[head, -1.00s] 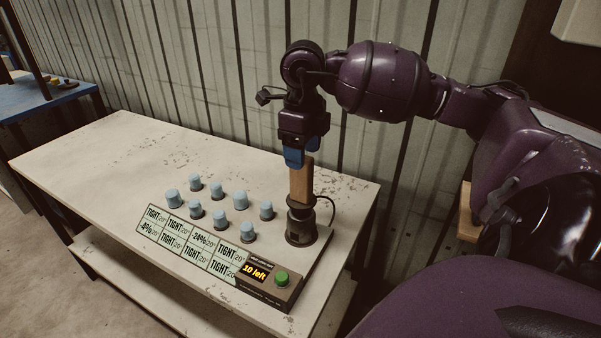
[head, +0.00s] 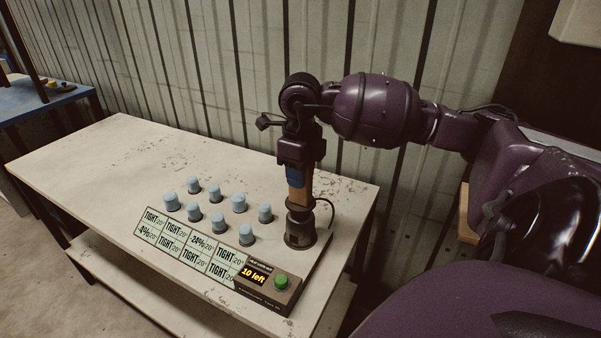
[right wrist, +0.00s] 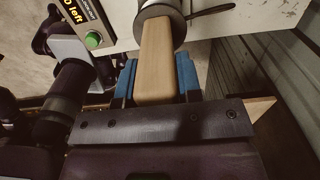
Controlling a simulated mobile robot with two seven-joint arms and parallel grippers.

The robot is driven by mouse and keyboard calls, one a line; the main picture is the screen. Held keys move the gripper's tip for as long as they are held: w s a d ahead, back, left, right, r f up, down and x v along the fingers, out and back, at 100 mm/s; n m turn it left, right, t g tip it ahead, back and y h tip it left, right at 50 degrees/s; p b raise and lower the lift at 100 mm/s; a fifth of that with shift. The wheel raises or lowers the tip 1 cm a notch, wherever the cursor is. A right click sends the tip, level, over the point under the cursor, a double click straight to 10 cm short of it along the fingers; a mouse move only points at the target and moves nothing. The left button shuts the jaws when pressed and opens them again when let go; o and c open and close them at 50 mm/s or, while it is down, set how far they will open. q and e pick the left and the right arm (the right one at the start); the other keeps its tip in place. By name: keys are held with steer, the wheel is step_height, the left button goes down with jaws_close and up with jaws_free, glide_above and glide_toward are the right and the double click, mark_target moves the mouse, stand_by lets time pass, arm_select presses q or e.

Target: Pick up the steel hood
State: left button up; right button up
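The steel hood stands upright at the right end of the bench; it is a dark steel cylinder (head: 300,233) with a tall wooden handle (head: 298,196). In the right wrist view its handle (right wrist: 156,62) runs between the blue fingers, and the steel part (right wrist: 162,18) is beyond them. My right gripper (head: 295,178) comes down over the handle from above. In the right wrist view the fingers of this gripper (right wrist: 157,78) sit close against both sides of the wood and appear shut on it. The hood still rests on its spot. My left gripper is not in view.
Several pale blue caps (head: 239,203) stand on the bench left of the hood. A sloping label panel (head: 188,243) and a box with a green button (head: 281,282) and "10 left" display are in front. A corrugated wall (head: 230,60) is behind. The bench's left part is clear.

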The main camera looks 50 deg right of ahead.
jaws_close()
